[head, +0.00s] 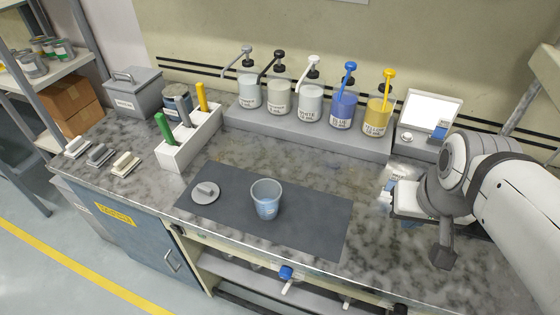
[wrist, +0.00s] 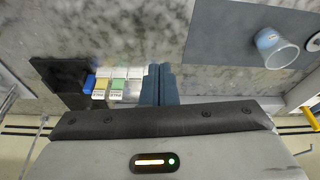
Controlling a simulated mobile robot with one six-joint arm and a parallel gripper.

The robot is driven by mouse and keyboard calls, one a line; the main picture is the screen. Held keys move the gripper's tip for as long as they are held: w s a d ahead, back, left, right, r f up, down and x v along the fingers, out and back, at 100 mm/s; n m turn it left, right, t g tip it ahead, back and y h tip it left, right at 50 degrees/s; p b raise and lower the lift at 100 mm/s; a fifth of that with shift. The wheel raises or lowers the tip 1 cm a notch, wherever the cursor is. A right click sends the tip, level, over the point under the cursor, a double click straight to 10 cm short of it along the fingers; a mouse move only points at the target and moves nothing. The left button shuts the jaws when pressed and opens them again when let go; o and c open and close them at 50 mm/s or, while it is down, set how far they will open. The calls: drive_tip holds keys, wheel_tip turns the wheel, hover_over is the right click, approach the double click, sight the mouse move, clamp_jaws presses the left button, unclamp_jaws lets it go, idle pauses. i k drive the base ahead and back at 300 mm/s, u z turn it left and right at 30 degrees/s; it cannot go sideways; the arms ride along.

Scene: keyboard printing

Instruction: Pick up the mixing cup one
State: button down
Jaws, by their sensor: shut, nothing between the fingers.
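The mixing cup (head: 266,199) is a translucent pale blue cup standing upright on a dark grey mat (head: 310,220) on the counter. In the wrist view the cup (wrist: 275,47) shows at the upper right, on the edge of the frame's mat area. My gripper (wrist: 160,72) is shut and empty, its two dark blue fingers together, well apart from the cup. In the head view my arm is at the right, and the fingers cannot be made out clearly there.
A grey round lid with a knob (head: 205,192) lies on the mat left of the cup. A white holder (head: 190,140) with coloured handles stands behind it. Several pump bottles stand on a grey riser (head: 300,134) at the back. Small labelled boxes (wrist: 117,85) lie near my fingers.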

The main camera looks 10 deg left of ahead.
sight(266, 194)
drive_tip(key=u, duration=1.1)
drive_tip(key=k, duration=0.9)
drive_tip(key=u, duration=0.35)
drive_tip(key=i, duration=0.95)
